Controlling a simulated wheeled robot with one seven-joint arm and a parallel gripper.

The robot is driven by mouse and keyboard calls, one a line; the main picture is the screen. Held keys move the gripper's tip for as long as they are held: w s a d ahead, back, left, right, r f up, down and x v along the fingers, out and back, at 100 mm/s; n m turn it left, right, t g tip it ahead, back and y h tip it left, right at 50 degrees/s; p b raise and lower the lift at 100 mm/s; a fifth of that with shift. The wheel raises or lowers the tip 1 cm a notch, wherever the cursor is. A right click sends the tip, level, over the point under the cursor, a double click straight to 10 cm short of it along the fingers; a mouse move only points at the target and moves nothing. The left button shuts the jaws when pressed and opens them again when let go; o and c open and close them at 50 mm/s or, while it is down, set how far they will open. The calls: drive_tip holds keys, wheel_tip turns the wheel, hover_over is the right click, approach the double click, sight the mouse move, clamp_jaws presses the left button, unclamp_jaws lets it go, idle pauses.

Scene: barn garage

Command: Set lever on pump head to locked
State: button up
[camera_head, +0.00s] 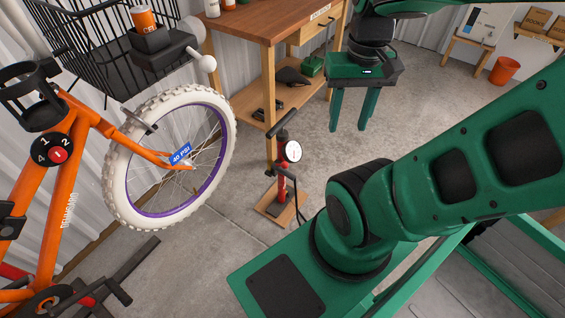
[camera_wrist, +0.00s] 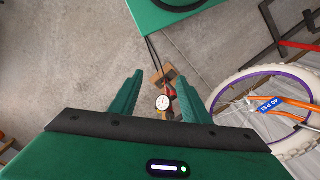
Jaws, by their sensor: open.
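A red floor pump (camera_head: 281,185) with a black handle and a round white gauge stands on a small wooden board beside the workbench leg. The same pump (camera_wrist: 171,89) shows small and far below in the wrist view, framed between my fingers. I cannot make out the pump head or its lever in either view. My gripper (camera_head: 352,126) is open and empty, fingers pointing down, apart from the pump and to its right in the head view. It also shows in the wrist view (camera_wrist: 161,76), its fingers spread.
An orange bicycle (camera_head: 42,190) with a white-tyred wheel (camera_head: 117,183) and a blue "40 PSI" tag (camera_head: 181,155) stands at left. A wooden workbench (camera_head: 262,22) is behind the pump. An orange bucket (camera_head: 504,71) is at back right. Open concrete floor lies under my gripper.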

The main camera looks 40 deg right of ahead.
drive_tip(key=w+d+f+n+h, duration=0.1)
drive_tip(key=w+d+f+n, duration=0.2)
drive_tip(key=w, duration=0.5)
drive_tip(key=n, duration=0.4)
hover_over(284, 163)
drive_tip(key=a, duration=0.1)
wheel_tip(284, 163, down, 31)
drive_tip(key=shift+d+f, duration=0.2)
drive_tip(key=shift+f, duration=1.55)
drive_tip(key=shift+d+f, duration=0.15)
drive_tip(key=shift+f, duration=1.55)
drive_tip(key=shift+d+f, duration=0.2)
drive_tip(key=shift+f, duration=1.55)
drive_tip(key=c, duration=1)
